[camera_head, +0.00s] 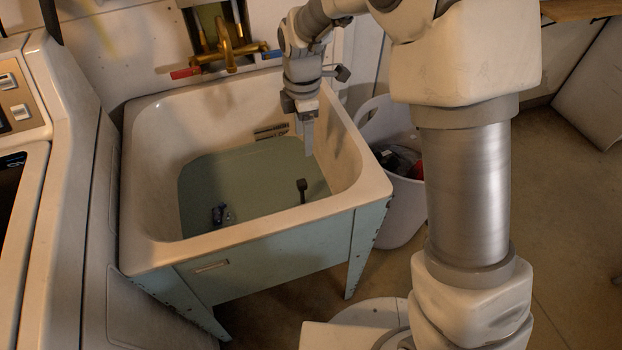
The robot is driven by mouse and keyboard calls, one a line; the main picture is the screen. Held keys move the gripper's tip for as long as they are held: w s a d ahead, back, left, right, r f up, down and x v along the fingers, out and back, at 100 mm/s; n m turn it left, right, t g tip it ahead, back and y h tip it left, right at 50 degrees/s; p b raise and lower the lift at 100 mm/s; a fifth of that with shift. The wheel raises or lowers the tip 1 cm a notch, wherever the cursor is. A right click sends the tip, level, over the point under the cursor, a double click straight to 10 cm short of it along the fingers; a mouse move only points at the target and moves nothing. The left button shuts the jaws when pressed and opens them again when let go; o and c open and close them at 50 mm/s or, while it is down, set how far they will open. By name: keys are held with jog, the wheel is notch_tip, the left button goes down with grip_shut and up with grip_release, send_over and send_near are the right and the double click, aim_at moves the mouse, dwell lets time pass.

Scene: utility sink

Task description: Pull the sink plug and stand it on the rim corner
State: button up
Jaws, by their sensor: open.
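The utility sink (137,255) is a deep white basin holding murky green water (245,165). A dark upright piece with a wider top, which looks like the sink plug (302,186), stands up from the water on the right side of the basin. Its lower part is hidden. My gripper (308,148) points down over the back right of the basin, beyond the plug in the picture and apart from it. It is open and nothing shows between its fingers. The near right rim corner (383,190) is bare.
A brass faucet (228,55) with red and blue handles is at the back. A white bin (405,215) with dark items stands right of the sink. A white appliance (75,190) is at left.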

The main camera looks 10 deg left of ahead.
aim_at(302, 182)
jog(key=f+b, duration=0.1)
jog(key=f, duration=0.5)
jog(key=f+b, duration=0.2)
jog(key=f, duration=0.5)
jog(key=shift+w+a+f, duration=0.1)
jog(key=shift+a+f, duration=0.1)
jog(key=shift+s+a+f+b, duration=0.15)
jog(key=shift+f+b, duration=0.35)
jog(key=shift+f, duration=0.85)
jog(key=shift+s+f+b, duration=0.2)
jog(key=shift+f+b, duration=0.25)
jog(key=shift+f, duration=0.85)
grip_shut()
